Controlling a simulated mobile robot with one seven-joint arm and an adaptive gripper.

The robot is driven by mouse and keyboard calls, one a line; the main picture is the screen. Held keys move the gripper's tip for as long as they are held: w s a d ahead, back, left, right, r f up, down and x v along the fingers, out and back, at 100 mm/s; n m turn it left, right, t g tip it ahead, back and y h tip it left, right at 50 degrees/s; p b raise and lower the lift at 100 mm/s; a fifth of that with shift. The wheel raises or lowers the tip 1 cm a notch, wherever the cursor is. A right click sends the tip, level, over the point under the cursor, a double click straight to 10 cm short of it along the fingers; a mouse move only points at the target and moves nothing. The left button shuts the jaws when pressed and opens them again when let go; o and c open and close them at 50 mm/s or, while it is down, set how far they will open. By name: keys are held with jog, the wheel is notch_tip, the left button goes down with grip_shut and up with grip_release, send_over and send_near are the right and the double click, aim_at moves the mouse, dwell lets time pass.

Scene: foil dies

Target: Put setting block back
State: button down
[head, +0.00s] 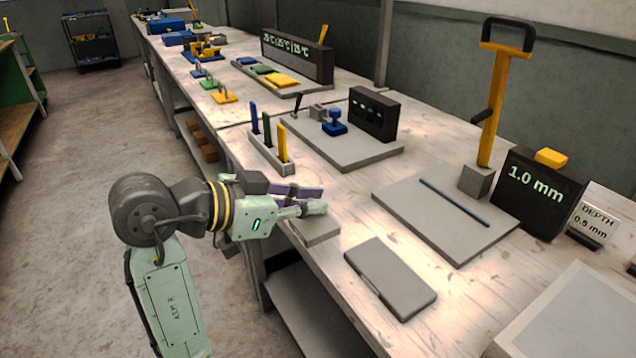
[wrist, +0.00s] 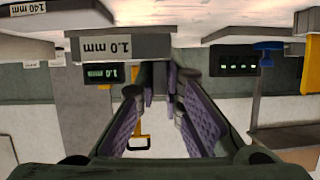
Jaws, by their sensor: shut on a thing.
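My gripper (head: 308,199) reaches over the near edge of the bench, with purple pads on its fingers. Just below the fingertips is a low grey block (head: 316,232) at the bench edge. I cannot tell whether the held piece touches the grey block.
A grey flat case (head: 392,277) lies to the right. Behind are a grey plate with a slot (head: 445,215), a yellow lever (head: 492,110) and a display reading 1.0 mm (head: 540,192). A rack of coloured bars (head: 268,155) stands left of the gripper.

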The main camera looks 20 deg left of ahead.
jog(key=w+p, duration=0.1)
jog(key=w, duration=0.3)
jog(key=w+a+p, duration=0.1)
jog(key=w, duration=0.3)
jog(key=w+a+f+p, duration=0.1)
jog(key=w, duration=0.3)
jog(key=shift+a, duration=0.2)
notch_tip(320, 180, down, 3)
jog(key=shift+p, duration=0.5)
jog(key=shift+f, duration=0.3)
jog(key=shift+f, duration=0.2)
jog(key=c, duration=1.7)
grip_release()
jog(key=shift+r, duration=0.1)
